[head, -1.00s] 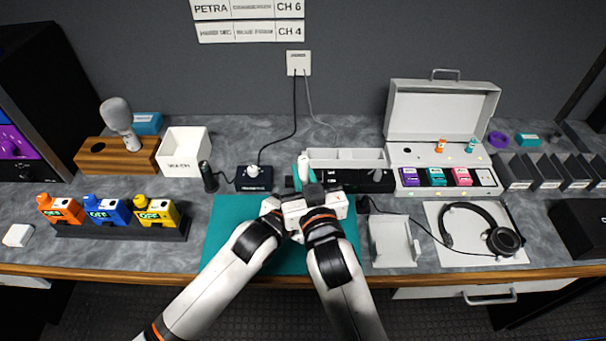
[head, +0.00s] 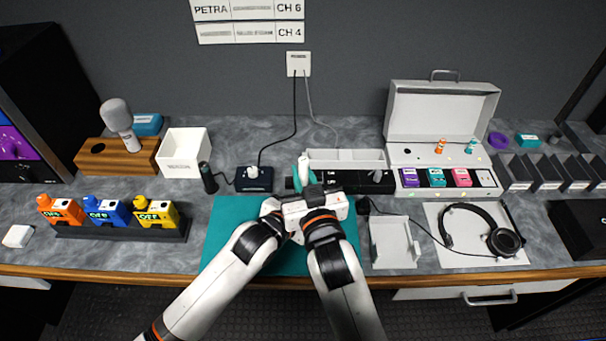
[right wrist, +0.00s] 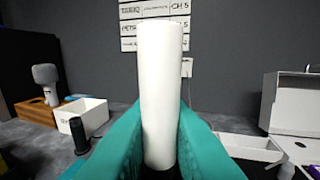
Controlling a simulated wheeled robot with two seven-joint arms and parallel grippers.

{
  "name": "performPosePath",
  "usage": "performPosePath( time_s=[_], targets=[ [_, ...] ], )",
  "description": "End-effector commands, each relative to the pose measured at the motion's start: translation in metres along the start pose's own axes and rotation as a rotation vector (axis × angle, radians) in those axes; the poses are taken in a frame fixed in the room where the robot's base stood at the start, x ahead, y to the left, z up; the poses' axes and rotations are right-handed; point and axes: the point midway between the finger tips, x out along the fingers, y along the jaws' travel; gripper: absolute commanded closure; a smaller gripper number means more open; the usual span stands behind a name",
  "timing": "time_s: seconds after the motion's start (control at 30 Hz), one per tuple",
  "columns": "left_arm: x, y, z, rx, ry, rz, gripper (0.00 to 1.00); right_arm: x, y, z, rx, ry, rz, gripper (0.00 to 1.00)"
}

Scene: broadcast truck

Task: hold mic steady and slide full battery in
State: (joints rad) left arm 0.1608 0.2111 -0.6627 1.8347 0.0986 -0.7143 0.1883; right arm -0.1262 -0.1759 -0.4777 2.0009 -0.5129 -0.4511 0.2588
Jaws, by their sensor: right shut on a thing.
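My right gripper (head: 303,173) has teal fingers and is shut on a smooth white cylinder (right wrist: 163,90). My left arm reaches in beside the right wrist; the left gripper's fingers are hidden there. A grey-headed mic (head: 118,118) stands tilted in a wooden block (head: 105,158) at the back left, and also shows in the right wrist view (right wrist: 46,78). Both hands are over the teal mat (head: 222,235).
A labelled white box (head: 183,152) and a small dark upright cylinder (head: 208,178) stand left of the hands. Orange, blue and yellow units sit in a dark rack (head: 180,230). An open grey case (head: 440,115) and headphones (head: 485,228) are at the right. The mat's left side is bare.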

Motion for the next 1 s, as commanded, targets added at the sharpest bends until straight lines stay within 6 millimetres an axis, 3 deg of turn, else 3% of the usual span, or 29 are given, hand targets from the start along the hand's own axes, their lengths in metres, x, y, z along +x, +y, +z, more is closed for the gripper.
performPosePath(
  time_s=[0.6, 1.0],
  targets=[
    [-0.0001, 0.0001, 0.0004, 0.000, -0.001, 0.000, 1.00, -0.0003, 0.0031, -0.0072, 0.009, 0.004, 0.002, 1.00],
    [-0.0001, 0.0001, 0.0004, -0.001, -0.001, 0.000, 1.00, -0.0008, 0.0033, -0.0009, 0.010, 0.005, 0.002, 1.00]
  ],
)
